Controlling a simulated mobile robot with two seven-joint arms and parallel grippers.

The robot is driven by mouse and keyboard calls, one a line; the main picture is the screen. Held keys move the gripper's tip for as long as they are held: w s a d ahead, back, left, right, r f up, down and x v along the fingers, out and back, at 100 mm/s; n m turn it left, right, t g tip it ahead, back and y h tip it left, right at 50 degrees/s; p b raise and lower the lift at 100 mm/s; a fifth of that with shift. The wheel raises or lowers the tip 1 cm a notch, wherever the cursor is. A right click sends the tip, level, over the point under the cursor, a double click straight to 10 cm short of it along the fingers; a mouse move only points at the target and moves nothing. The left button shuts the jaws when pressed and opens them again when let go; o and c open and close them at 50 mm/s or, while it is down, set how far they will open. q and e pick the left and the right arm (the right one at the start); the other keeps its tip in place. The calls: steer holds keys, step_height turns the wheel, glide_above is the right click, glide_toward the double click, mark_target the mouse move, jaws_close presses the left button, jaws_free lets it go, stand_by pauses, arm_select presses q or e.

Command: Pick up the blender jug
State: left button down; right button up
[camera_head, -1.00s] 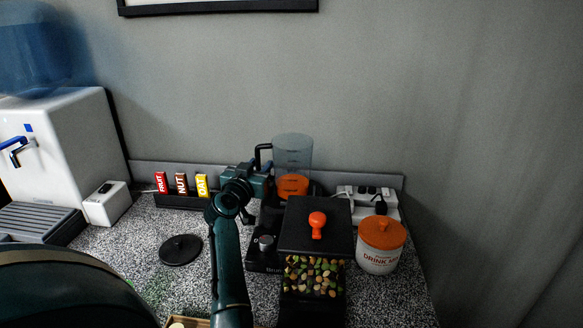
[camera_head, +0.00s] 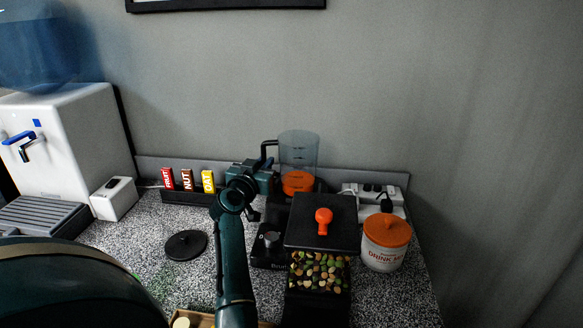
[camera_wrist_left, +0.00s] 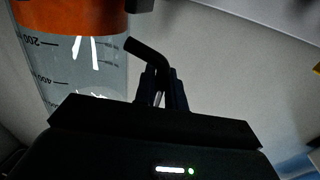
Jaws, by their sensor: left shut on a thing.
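The blender jug (camera_head: 298,150) is a clear, marked cylinder with an orange lower part and a black handle. It stands upright at the back of the counter, behind a dark nut dispenser that hides what is under it. In the left wrist view the jug (camera_wrist_left: 85,70) appears upside down at the upper left. My left gripper (camera_head: 268,172) is at the jug's left side. Its fingers (camera_wrist_left: 161,88) are shut on the black handle (camera_wrist_left: 148,55). My right gripper is in neither view.
The nut dispenser (camera_head: 305,235) with a red knob stands in front of the jug. An orange-lidded canister (camera_head: 385,255) and power strip (camera_head: 350,190) are to the right. A black dial unit (camera_head: 268,245), snack bar rack (camera_head: 185,197) and round black lid (camera_head: 186,245) are left.

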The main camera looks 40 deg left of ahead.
arm_select(q)
steer(key=shift+r, duration=0.2)
step_height(320, 180, up, 9)
steer(key=shift+r, duration=0.2)
steer(key=shift+r+p, duration=0.55)
steer(key=shift+r, duration=0.1)
steer(key=shift+r+p, duration=1.7)
steer(key=shift+r, duration=0.35)
steer(key=shift+f, duration=0.1)
